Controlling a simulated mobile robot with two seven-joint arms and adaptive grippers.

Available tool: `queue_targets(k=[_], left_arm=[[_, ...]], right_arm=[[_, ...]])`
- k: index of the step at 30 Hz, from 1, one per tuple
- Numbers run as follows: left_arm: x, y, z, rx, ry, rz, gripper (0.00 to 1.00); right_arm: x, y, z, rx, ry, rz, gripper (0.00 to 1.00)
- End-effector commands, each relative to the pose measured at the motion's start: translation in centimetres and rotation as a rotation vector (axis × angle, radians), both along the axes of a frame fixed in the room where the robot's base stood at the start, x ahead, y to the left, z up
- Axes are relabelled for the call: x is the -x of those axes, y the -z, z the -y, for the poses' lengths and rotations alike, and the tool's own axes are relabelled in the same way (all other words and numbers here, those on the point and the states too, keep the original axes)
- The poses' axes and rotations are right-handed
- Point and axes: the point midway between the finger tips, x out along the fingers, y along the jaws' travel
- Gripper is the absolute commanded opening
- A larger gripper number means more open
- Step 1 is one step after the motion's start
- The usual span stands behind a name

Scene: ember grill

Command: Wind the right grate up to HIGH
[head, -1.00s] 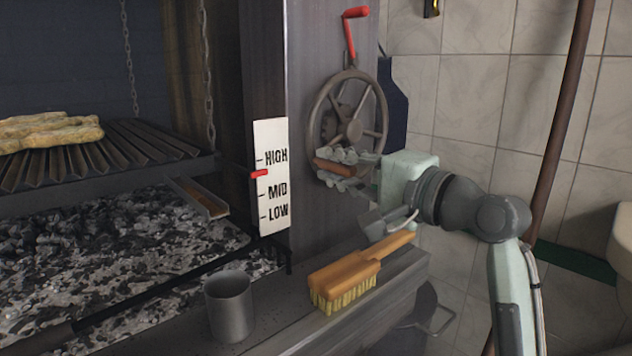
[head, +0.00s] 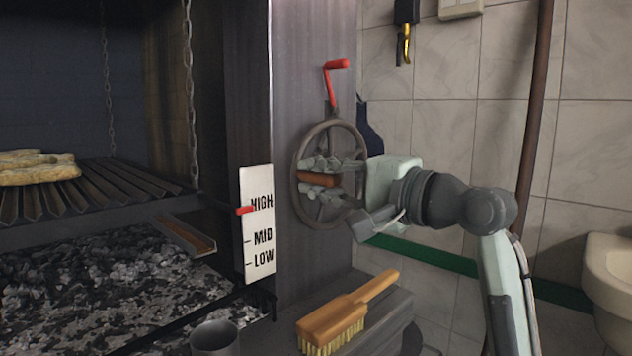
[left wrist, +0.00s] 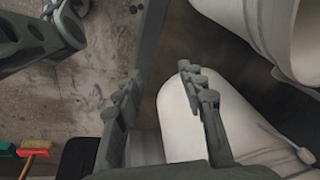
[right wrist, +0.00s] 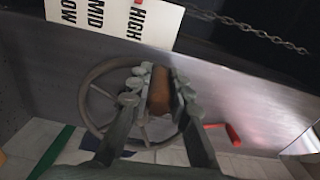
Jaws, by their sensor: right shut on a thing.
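The crank wheel (head: 299,205) is a dark spoked ring on the grill's side post, with a brown wooden handle (head: 318,179) at its left side. My right gripper (head: 325,178) is shut on that handle; the right wrist view shows the handle (right wrist: 160,92) between the fingers. The height scale (head: 257,250) reads HIGH, MID, LOW. Its red pointer (head: 246,210) sits at the HIGH mark, whose tick it seems to cover. The grate (head: 100,190) hangs on chains above the coals. My left gripper (left wrist: 160,78) is open and empty, away from the wheel.
A red crank (head: 333,80) projects above the wheel. Pale food (head: 38,172) lies on the grate. A brown vertical pipe (head: 533,120) and white basin (head: 610,262) are at right.

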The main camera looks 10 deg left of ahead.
Motion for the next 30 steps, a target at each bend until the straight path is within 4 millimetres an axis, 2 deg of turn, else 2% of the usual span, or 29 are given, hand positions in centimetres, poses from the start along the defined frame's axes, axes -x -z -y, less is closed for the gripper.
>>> queue_targets(k=[1,11,12,17,26,30], left_arm=[[-0.1,-0.1,0.0,0.000,0.000,0.001,0.40],[-0.2,-0.2,0.0,0.000,0.000,0.003,0.40],[-0.2,-0.2,0.0,0.000,0.000,0.003,0.40],[-0.2,-0.1,0.0,0.000,0.000,0.002,0.40],[0.3,0.0,-0.1,-0.002,0.002,-0.005,0.40],[0.2,0.0,-0.1,-0.002,0.001,-0.003,0.40]], right_arm=[[-0.2,-0.6,0.3,-0.009,0.009,0.011,0.00],[-0.2,-0.8,0.4,-0.010,0.012,0.011,0.00],[-0.2,-0.8,0.4,-0.009,0.012,0.012,0.22],[-0.2,-0.6,0.4,-0.007,0.009,0.009,0.41],[0.0,-0.3,0.3,-0.004,0.006,0.005,0.41],[0.7,-0.3,1.4,-0.006,0.007,0.005,0.41]])
